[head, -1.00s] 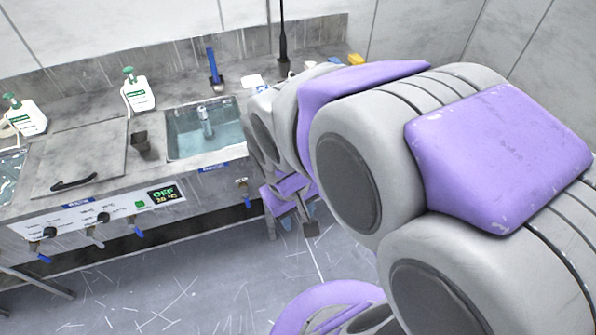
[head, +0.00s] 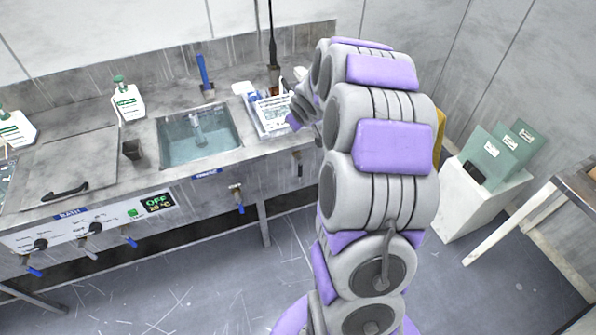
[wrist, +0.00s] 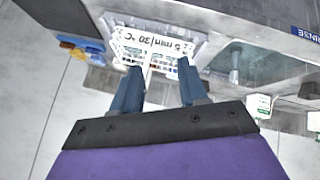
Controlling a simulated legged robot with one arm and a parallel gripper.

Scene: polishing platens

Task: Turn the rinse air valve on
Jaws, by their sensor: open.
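The counter front carries a rinse label (head: 207,174) below the sink. Another valve (head: 297,162) sits further right on the front, near my arm. I cannot read which of them is the air valve. My gripper (wrist: 160,90) is open and empty in the wrist view, its fingers apart below the white tray (wrist: 152,38) in that upside-down picture. In the head view the gripper is largely hidden by my arm. The rinse label also shows in the wrist view (wrist: 306,34).
The rinse sink (head: 160,158) holds water. A white tray (head: 262,112) lies right of it. Bath valves (head: 85,252) and a display (head: 158,203) are at the left. A white stand (head: 480,205) with green panels is at the right. The floor in front is clear.

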